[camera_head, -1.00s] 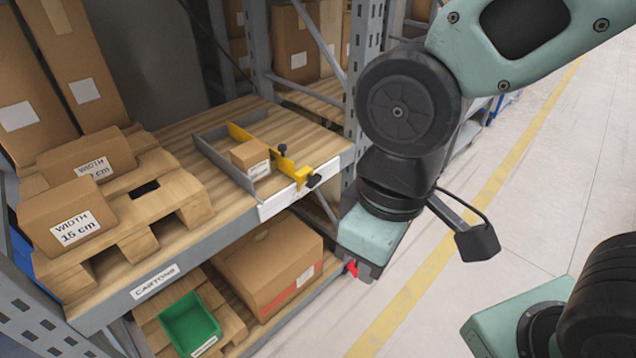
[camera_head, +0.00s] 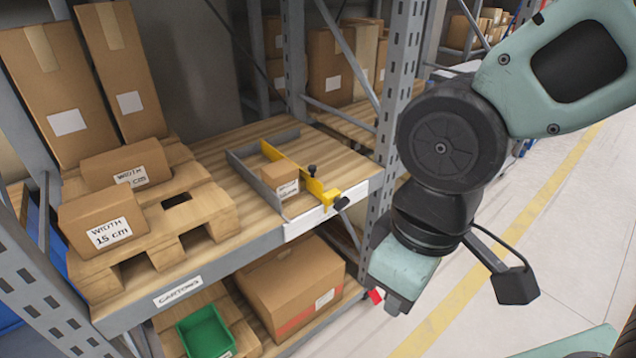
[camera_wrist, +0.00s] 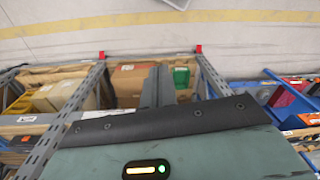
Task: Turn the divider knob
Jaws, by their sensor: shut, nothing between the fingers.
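The yellow divider (camera_head: 305,181) stands on the wooden shelf at its front right. A black knob (camera_head: 341,203) sticks out at its front end, and a smaller black knob (camera_head: 312,169) stands on its top. In the wrist view my gripper (camera_wrist: 157,72) shows two dark fingers close together and empty. I cannot pick out the knob in the wrist view.
A wooden pallet (camera_head: 215,215) with cartons (camera_head: 103,220) stands left on the shelf. A grey rack upright (camera_head: 408,70) rises between the divider and my arm. A green bin (camera_head: 205,332) and a large carton (camera_head: 292,285) are below. Open floor (camera_head: 560,200) lies right.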

